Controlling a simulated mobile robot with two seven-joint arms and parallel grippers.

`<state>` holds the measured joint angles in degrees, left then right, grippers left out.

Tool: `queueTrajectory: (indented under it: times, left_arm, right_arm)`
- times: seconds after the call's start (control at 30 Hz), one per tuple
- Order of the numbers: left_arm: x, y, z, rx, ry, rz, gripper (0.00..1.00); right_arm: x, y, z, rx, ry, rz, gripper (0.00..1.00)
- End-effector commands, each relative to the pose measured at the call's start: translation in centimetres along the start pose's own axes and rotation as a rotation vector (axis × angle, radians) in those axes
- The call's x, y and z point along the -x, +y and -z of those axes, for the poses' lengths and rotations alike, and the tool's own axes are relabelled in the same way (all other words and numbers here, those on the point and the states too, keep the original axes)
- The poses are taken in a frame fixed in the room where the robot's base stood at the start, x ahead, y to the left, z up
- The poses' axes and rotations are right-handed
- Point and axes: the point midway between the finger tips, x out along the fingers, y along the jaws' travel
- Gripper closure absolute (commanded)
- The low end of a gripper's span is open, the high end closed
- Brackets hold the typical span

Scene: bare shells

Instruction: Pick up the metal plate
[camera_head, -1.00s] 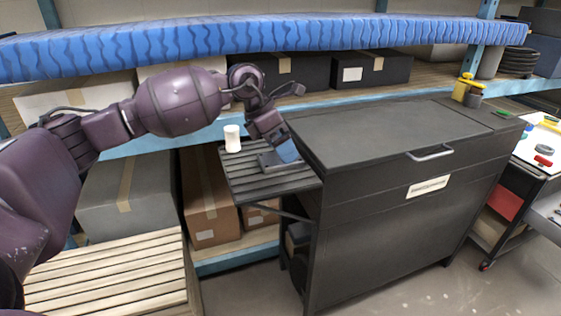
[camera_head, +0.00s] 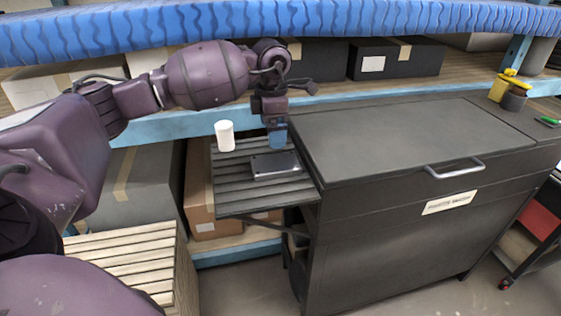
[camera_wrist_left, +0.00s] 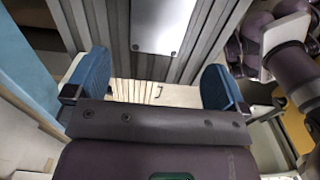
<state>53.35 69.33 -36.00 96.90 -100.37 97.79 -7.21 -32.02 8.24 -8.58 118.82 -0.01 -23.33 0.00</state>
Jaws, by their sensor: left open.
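The metal plate (camera_head: 275,165) lies flat on the dark slatted side shelf (camera_head: 232,201) of the black grill-like cabinet. In the left wrist view the plate (camera_wrist_left: 163,25) is pale and smooth, with small holes near its edge. My left gripper (camera_head: 277,138) points down just above the plate's back edge, apart from it as far as I can tell. In the left wrist view my left gripper (camera_wrist_left: 157,80) has its blue fingers spread wide with nothing between them; the plate lies beyond the fingertips. My right gripper is not in view.
A white cylinder (camera_head: 225,136) stands on the shelf left of the plate. The black cabinet (camera_head: 400,140) rises close on the right. A rack with a blue roll (camera_head: 280,30) and boxes is behind. A slatted wooden stack (camera_head: 130,262) is at lower left.

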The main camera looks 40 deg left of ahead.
Motion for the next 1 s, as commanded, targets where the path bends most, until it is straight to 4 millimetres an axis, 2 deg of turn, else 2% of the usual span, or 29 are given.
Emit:
queueTrajectory:
  times: [0.23,0.53,0.8,1.0]
  left_arm:
    - [-3.8,0.0,-0.1,0.000,0.002,0.004,0.00]
    - [-5.8,0.0,-0.3,0.001,0.001,0.003,0.00]
    - [-9.4,0.0,-0.7,0.001,0.003,0.005,0.00]
    - [-9.9,0.1,-0.8,0.000,-0.001,0.001,0.00]
  right_arm:
    - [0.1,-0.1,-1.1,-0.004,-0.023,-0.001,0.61]
    - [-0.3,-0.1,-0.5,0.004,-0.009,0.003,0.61]
    - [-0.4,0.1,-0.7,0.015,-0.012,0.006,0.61]
    - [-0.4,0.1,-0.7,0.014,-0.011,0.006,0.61]
